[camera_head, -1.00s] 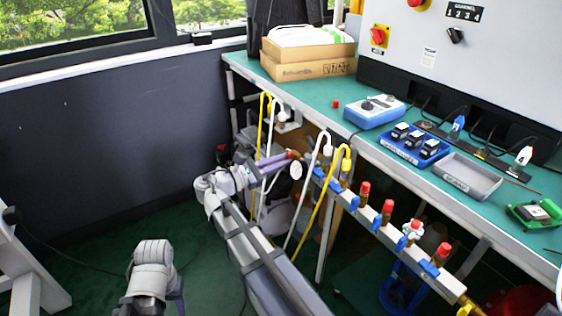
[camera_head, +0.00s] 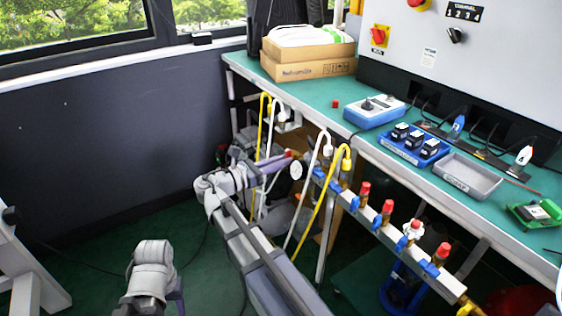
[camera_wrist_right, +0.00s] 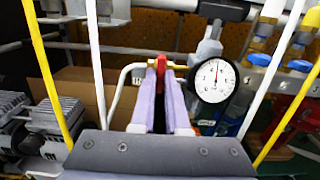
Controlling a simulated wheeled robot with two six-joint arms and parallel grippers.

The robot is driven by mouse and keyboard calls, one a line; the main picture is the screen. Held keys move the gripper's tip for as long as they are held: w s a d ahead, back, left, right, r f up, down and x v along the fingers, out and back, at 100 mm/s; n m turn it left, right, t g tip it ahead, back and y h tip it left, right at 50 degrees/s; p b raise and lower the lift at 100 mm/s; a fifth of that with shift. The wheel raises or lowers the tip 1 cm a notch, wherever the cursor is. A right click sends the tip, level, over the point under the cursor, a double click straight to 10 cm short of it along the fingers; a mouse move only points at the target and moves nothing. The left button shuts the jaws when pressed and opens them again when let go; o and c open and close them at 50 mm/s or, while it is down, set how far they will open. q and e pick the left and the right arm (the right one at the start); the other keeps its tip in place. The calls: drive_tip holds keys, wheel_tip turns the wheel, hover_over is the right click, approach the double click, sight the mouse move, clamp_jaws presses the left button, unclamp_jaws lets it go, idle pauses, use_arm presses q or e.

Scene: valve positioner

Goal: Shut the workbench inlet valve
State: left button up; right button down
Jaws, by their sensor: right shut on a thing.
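A red valve handle (camera_wrist_right: 161,66) on a brass fitting is at the middle of the right wrist view, next to a round white gauge (camera_wrist_right: 214,80) on its right. My right gripper (camera_wrist_right: 161,78) has both purple fingers around the red handle and is shut on it. In the head view my right gripper (camera_head: 277,163) reaches the left end of the pipe manifold (camera_head: 368,222), under the workbench (camera_head: 300,95); the fingertips partly hide the handle there. My left gripper (camera_head: 177,296) is low in the head view, away from the bench, and its fingers are mostly hidden.
White and yellow hoses (camera_head: 322,215) hang close around my right gripper. Several blue-handled valves with red caps line the manifold to the right. A cardboard box (camera_wrist_right: 82,90) and grey machinery (camera_wrist_right: 30,120) stand behind. The green floor at left is open.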

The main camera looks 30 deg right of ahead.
drive_tip(key=c, duration=0.9)
unclamp_jaws()
drive_tip(key=shift+s+a, duration=0.2)
drive_tip(key=shift+a, duration=1.75)
drive_tip(key=shift+s+a, duration=0.15)
drive_tip(key=shift+a, duration=1.8)
